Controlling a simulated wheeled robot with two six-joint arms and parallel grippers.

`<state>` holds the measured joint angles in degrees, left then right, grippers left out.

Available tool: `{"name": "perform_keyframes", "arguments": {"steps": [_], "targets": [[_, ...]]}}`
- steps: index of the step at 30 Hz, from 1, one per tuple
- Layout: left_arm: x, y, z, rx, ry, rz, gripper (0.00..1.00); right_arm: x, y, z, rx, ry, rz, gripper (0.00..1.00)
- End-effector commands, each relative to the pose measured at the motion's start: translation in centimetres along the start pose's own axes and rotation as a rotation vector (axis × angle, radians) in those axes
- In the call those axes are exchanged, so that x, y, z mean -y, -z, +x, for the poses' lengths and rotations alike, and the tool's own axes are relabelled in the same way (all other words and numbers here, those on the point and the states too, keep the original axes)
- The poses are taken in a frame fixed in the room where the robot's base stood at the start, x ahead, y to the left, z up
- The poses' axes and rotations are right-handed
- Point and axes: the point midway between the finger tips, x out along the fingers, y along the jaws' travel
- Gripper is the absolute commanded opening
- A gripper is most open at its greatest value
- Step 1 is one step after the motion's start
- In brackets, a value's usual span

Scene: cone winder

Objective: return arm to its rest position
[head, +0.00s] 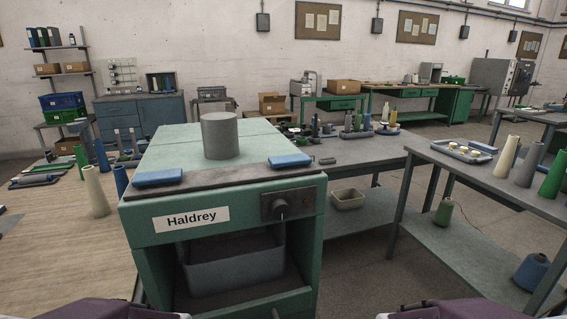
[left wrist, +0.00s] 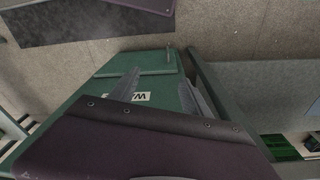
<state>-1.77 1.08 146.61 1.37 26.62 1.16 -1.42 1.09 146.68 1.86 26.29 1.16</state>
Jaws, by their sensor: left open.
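In the left wrist view my left gripper (left wrist: 160,77) is open, with its two grey fingers apart and nothing between them. Behind the fingers is a green surface (left wrist: 150,66) with a white label, partly hidden. In the head view, mauve parts of my two arms (head: 95,311) (head: 445,309) show only at the bottom edge, low in front of the green Haldrey machine (head: 150,238). Neither gripper's fingers show there. My right gripper is out of sight.
A wooden table (head: 60,245) with cones stands left. A grey table (head: 468,171) with cones stands right. Floor (head: 375,262) is open between.

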Motion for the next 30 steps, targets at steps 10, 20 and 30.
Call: {"name": "perform_keyframes", "arguments": {"steps": [10,20,30], "targets": [[-0.1,1.3,-11.9,-0.005,-0.004,-0.016,0.56,0.2,1.2,-11.9,0.0,0.0,0.0,0.0],[-0.3,2.4,-23.3,-0.004,-0.003,-0.014,0.56,0.5,2.4,-23.3,0.0,0.0,0.0,0.0],[-0.3,2.4,-23.4,-0.004,-0.003,-0.014,0.56,0.5,2.4,-23.4,0.0,0.0,0.0,0.0]]}}
